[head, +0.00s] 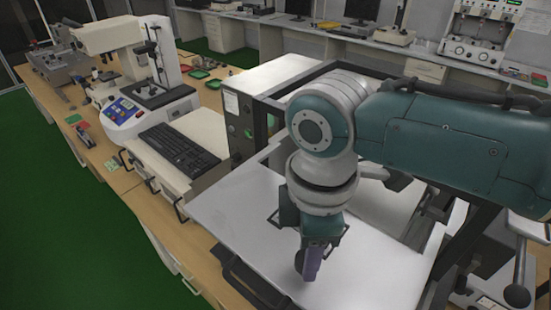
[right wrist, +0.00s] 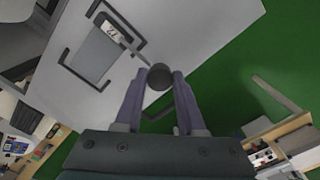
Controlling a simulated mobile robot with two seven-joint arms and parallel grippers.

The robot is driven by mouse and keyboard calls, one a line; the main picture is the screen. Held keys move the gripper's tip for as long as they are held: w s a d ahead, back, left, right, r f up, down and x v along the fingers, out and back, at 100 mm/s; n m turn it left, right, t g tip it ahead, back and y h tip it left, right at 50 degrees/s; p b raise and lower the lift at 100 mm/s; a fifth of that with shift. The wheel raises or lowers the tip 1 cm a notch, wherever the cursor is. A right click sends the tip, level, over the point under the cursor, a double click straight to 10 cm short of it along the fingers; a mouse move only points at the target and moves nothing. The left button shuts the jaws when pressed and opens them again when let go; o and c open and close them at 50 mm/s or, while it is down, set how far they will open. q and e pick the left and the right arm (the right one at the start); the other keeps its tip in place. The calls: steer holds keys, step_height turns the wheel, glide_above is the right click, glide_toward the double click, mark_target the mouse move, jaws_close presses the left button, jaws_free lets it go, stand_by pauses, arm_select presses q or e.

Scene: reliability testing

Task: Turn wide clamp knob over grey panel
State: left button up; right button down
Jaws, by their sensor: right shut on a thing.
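My right gripper (head: 309,270) reaches down over the white sloping top of the machine in the head view. In the right wrist view its two purple fingers stand on either side of a dark round knob (right wrist: 159,76). The fingers are shut on this knob, which sits at the end of a thin rod. The rod runs up and left beside a grey panel (right wrist: 98,52) with a small marked label and dark brackets around it. In the head view my arm and gripper hide most of the knob and panel. My left gripper is not in view.
The white top (head: 240,205) has bare room left of my gripper. A dark handle (head: 252,283) lies along its front edge. A black keyboard (head: 178,150) and a bench instrument (head: 140,105) stand to the left. A dark ball-ended lever (head: 517,296) is at lower right.

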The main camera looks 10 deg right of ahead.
stand_by(0.4)
steer(key=c, duration=0.5)
jaws_free()
step_height(320, 180, up, 10)
steer(key=b, duration=0.2)
steer(key=shift+m, duration=0.3)
